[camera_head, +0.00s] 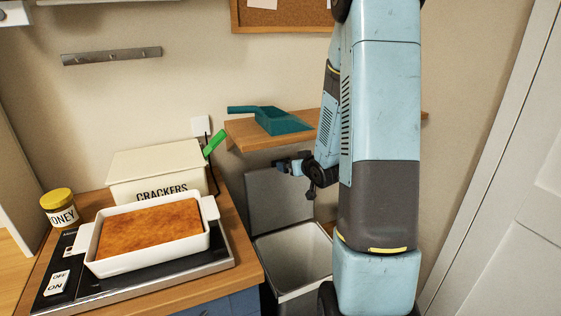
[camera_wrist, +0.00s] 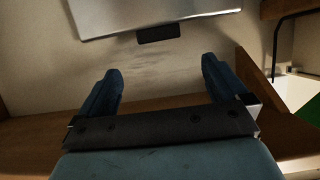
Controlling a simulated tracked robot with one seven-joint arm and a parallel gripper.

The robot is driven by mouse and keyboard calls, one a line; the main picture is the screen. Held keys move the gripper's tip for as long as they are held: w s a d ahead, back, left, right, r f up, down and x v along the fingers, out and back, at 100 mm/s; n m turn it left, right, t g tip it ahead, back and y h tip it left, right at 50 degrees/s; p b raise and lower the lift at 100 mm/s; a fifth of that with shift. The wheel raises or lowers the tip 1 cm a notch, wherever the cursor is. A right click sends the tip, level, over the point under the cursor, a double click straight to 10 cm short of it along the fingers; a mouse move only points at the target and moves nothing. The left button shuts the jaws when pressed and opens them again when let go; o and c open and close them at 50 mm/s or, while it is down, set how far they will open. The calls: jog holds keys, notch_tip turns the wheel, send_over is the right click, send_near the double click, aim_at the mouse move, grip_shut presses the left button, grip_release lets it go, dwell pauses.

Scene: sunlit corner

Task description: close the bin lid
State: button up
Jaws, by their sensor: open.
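A grey bin (camera_head: 318,262) stands on the floor to the right of the counter, its inside exposed. Its lid (camera_head: 278,200) is open and stands nearly upright at the back of the bin. My gripper (camera_head: 279,164) is just above the lid's top edge, below the wall shelf. In the wrist view my gripper (camera_wrist: 158,68) has its two fingers wide apart with nothing between them. A grey panel with a dark tab, which looks like the lid (camera_wrist: 120,14), lies beyond the fingertips and apart from them. My arm hides the bin's right side.
A wooden wall shelf (camera_head: 245,133) with a teal scoop (camera_head: 272,120) is close above my gripper. The counter at left holds a crackers box (camera_head: 150,170), a honey jar (camera_head: 60,208) and a white dish (camera_head: 215,208) of baked food on a hot plate. A door (camera_head: 510,220) is at right.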

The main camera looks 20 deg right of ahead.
aim_at(281, 160)
jog(key=x, duration=1.3)
jog(key=shift+w+d+f, duration=0.1)
jog(key=shift+w, duration=0.2)
jog(key=shift+c, duration=0.2)
jog(key=c, duration=1.2)
